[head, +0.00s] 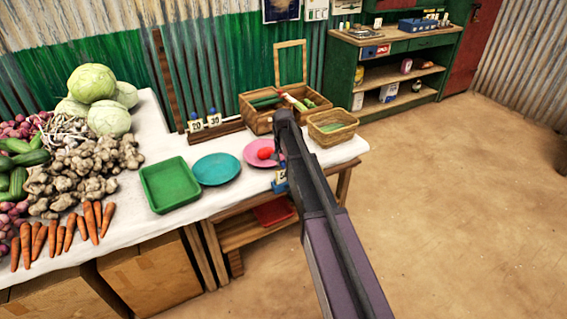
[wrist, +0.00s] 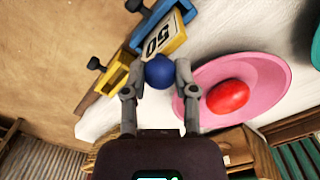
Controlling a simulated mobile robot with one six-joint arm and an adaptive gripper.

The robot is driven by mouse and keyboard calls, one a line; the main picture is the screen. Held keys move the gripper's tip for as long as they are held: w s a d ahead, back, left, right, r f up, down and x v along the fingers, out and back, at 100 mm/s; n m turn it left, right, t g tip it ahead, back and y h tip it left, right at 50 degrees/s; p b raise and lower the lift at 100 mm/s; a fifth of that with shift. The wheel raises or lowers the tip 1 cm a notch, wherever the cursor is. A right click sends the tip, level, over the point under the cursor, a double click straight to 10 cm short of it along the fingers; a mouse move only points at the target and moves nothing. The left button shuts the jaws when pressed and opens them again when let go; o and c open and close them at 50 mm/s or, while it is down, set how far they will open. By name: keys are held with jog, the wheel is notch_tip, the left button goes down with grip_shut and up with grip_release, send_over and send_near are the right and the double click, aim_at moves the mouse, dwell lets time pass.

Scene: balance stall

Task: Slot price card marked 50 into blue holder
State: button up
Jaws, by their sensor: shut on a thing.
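My gripper (wrist: 160,70) is shut on the blue round knob (wrist: 159,75) of the price card. The cream card marked 50 (wrist: 158,42) has a yellow edge and appears upside down in the wrist view. Its far edge meets or overlaps the blue holder (wrist: 168,18); I cannot tell whether it sits in the slot. In the head view the card (head: 281,174) shows small just above the blue holder (head: 279,187) at the table's front edge, partly beside my arm. The gripper fingers are mostly hidden there.
A yellow holder (wrist: 113,72) stands beside the blue one. A pink plate (wrist: 268,82) with a red fruit (wrist: 228,97) lies close by. A teal plate (head: 216,169), green tray (head: 169,185) and wicker basket (head: 333,128) share the table. Cards 20 and 30 (head: 213,120) stand on a rack behind.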

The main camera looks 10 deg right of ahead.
jog(key=o, duration=1.1)
jog(key=shift+c, duration=0.2)
jog(key=o, duration=0.3)
jog(key=shift+r+p, duration=3.5)
jog(key=s+r+n+p, duration=0.1)
jog(key=s, duration=0.8)
jog(key=s+r+n+p, duration=0.1)
jog(key=s+n, duration=0.1)
jog(key=s, duration=0.8)
jog(key=s+r+n+p, duration=0.1)
jog(key=s+n, duration=0.1)
jog(key=s, duration=0.8)
jog(key=shift+s, duration=0.1)
